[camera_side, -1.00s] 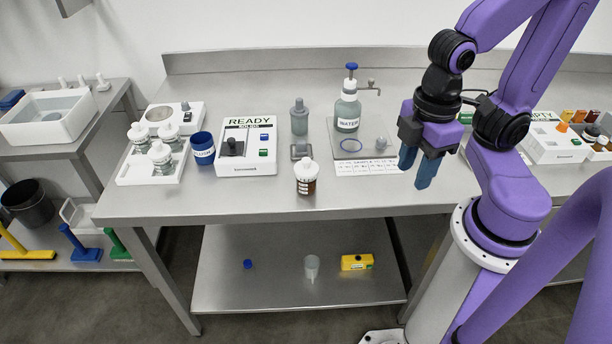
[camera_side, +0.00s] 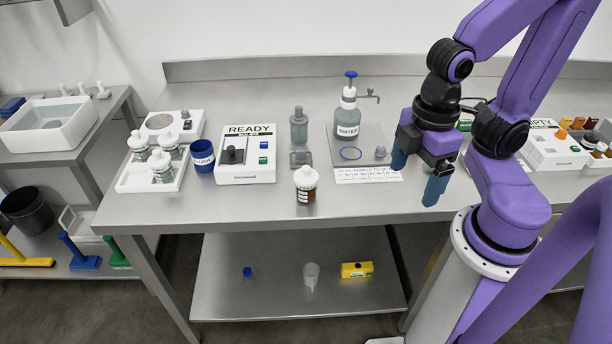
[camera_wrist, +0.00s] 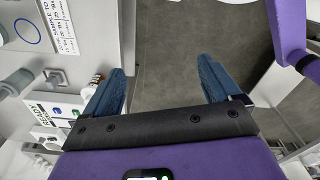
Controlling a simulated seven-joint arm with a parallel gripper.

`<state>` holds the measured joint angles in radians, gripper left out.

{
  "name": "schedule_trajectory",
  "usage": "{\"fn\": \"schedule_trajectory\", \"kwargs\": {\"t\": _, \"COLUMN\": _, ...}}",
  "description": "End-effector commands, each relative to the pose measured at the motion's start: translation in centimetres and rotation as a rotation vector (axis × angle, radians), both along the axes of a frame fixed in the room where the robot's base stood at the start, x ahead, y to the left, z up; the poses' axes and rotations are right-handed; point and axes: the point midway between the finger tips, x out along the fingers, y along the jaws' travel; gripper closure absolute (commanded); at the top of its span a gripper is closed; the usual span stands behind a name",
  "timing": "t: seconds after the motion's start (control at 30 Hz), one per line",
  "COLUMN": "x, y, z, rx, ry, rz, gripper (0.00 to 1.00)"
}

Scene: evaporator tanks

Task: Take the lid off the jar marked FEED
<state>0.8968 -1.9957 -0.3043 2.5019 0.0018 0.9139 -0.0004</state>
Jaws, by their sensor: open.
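A brown jar (camera_side: 306,195) with a white lid (camera_side: 306,174) stands upright near the front edge of the middle bench. I cannot read the word FEED on it. Its lid is seated on top. A small part of what looks like this jar (camera_wrist: 95,80) shows in the wrist view, beside the left finger. My gripper (camera_side: 418,174) is open and empty, to the right of the jar and above the bench's front edge, well apart from it. In the wrist view my gripper's fingers (camera_wrist: 160,72) are spread, with the floor between them.
A READY box (camera_side: 247,154), a blue cup (camera_side: 203,156) and a white tray (camera_side: 133,184) with several lidded jars are to the left. A grey bottle (camera_side: 299,127) and a WATER bottle (camera_side: 347,123) stand behind. The bench front right of the jar is clear.

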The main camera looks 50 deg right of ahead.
Motion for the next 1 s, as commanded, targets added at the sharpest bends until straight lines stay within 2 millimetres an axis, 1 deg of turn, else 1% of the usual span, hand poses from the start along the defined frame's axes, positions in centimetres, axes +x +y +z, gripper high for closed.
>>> {"fn": "schedule_trajectory", "kwargs": {"t": 0.13, "x": 1.1, "y": 0.5, "z": 0.3, "rx": -0.002, "ry": -0.001, "rz": 0.019, "gripper": 0.1}}
{"fn": "schedule_trajectory", "kwargs": {"t": 0.27, "x": 3.7, "y": 1.6, "z": 1.2, "rx": -0.007, "ry": -0.002, "rz": 0.075, "gripper": 0.1}}
{"fn": "schedule_trajectory", "kwargs": {"t": 0.43, "x": 8.4, "y": 2.9, "z": 2.5, "rx": -0.013, "ry": -0.005, "rz": 0.177, "gripper": 0.1}}
{"fn": "schedule_trajectory", "kwargs": {"t": 0.63, "x": 14.0, "y": 3.5, "z": 3.8, "rx": -0.022, "ry": -0.002, "rz": 0.299, "gripper": 0.1}}
{"fn": "schedule_trajectory", "kwargs": {"t": 0.8, "x": 18.7, "y": 3.2, "z": 4.7, "rx": -0.027, "ry": 0.0, "rz": 0.4, "gripper": 0.1}}
{"fn": "schedule_trajectory", "kwargs": {"t": 0.9, "x": 21.1, "y": 2.7, "z": 5.2, "rx": -0.029, "ry": 0.002, "rz": 0.453, "gripper": 0.1}}
{"fn": "schedule_trajectory", "kwargs": {"t": 1.0, "x": 22.9, "y": 2.2, "z": 5.5, "rx": -0.029, "ry": 0.003, "rz": 0.495, "gripper": 0.1}}
